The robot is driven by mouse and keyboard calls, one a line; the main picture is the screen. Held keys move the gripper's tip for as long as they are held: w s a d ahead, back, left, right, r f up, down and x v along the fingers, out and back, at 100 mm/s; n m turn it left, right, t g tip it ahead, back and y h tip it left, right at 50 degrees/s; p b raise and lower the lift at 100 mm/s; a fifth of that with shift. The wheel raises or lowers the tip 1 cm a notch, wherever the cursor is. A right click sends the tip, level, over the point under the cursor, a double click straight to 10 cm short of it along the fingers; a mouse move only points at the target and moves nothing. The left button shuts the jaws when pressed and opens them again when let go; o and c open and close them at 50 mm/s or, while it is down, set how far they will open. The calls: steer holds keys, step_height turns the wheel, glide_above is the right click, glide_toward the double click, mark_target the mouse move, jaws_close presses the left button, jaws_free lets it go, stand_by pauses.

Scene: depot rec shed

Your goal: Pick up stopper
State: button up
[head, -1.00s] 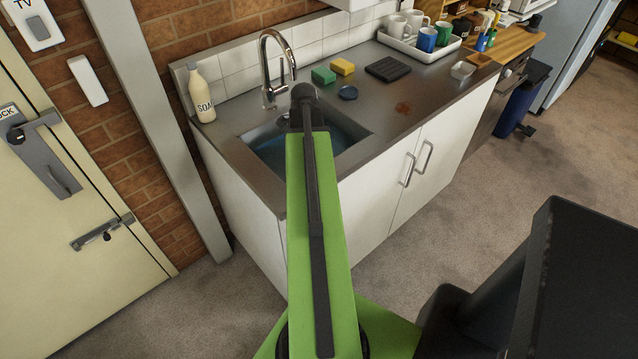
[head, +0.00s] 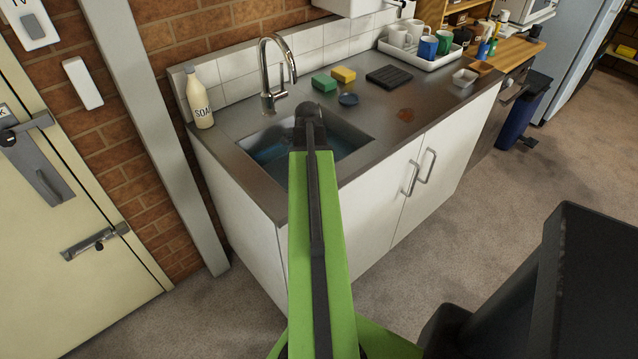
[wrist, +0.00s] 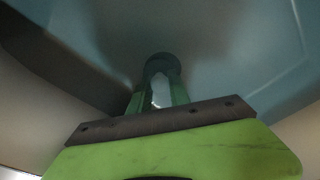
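In the head view my arm reaches over the sink (head: 352,133), which holds blue water. Its end hides my gripper there. In the wrist view my gripper (wrist: 160,82) points into the bluish basin, its two green fingers apart with a pale gap between them. A dark round shape (wrist: 162,64) sits at the fingertips; it may be the stopper, but the view is too dim to be sure. I cannot tell whether the fingers touch it.
A tall tap (head: 268,75) and a soap bottle (head: 199,100) stand by the sink. A green sponge (head: 324,83), a yellow sponge (head: 343,75) and a black ridged mat (head: 389,76) lie behind. A white tray (head: 440,62) holds mugs. The counter's front right is mostly clear.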

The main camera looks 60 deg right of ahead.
jaws_close()
step_height(320, 180, up, 10)
steer(key=p, duration=1)
steer(key=shift+r, duration=0.15)
